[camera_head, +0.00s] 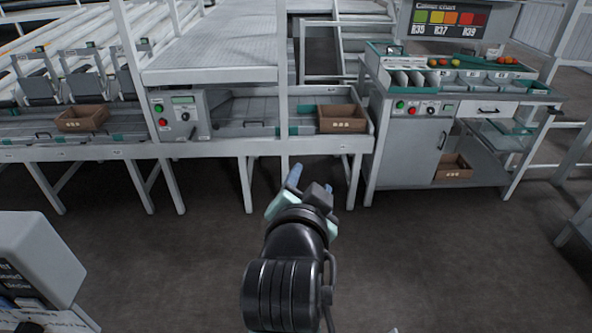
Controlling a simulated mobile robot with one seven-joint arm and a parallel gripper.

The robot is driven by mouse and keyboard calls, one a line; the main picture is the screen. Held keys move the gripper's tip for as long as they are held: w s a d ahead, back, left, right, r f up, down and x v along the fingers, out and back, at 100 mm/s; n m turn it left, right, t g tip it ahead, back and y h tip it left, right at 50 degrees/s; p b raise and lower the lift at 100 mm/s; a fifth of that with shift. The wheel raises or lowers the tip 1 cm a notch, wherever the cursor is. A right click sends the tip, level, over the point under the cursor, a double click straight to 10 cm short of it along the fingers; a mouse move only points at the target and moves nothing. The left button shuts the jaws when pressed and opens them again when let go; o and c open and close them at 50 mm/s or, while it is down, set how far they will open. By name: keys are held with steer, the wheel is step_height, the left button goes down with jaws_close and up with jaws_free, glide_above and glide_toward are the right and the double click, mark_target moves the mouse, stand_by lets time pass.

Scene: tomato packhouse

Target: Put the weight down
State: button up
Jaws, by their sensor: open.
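My gripper (308,188) is low in the middle of the camera_head view, at the end of my black arm, and points away toward the grey sorting line. It is open. Its far side is turned from the camera, so the space between the fingers is mostly hidden. I cannot make out a weight anywhere in this view, neither at the gripper nor on a surface.
A brown crate (343,118) sits on the line ahead, another crate (82,118) at left. A control box (180,115) is between them. A grading station (408,145) with tomatoes stands right. A grey machine (35,262) is near left. The floor (430,265) right of my arm is clear.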

steer(key=s+a+r+n+t, duration=0.1)
steer(key=s+r+n+t, duration=0.15)
steer(key=r, duration=0.65)
steer(key=s+r+n+t, duration=0.1)
steer(key=r+t, duration=0.3)
steer(key=r, duration=0.5)
steer(key=s+r+n+t+y, duration=0.1)
steer(key=s+r+n+t, duration=0.1)
steer(key=s+r, duration=0.4)
steer(key=s+a+r+n+t+y, duration=0.1)
steer(key=s+r+n+t, duration=0.2)
steer(key=r, duration=0.8)
steer(key=s+t, duration=0.1)
steer(key=s, duration=0.1)
steer(key=shift+s+a, duration=0.2)
steer(key=shift+s, duration=0.2)
steer(key=shift+t, duration=0.25)
steer(key=shift+c, duration=0.6)
steer(key=shift+f, duration=0.1)
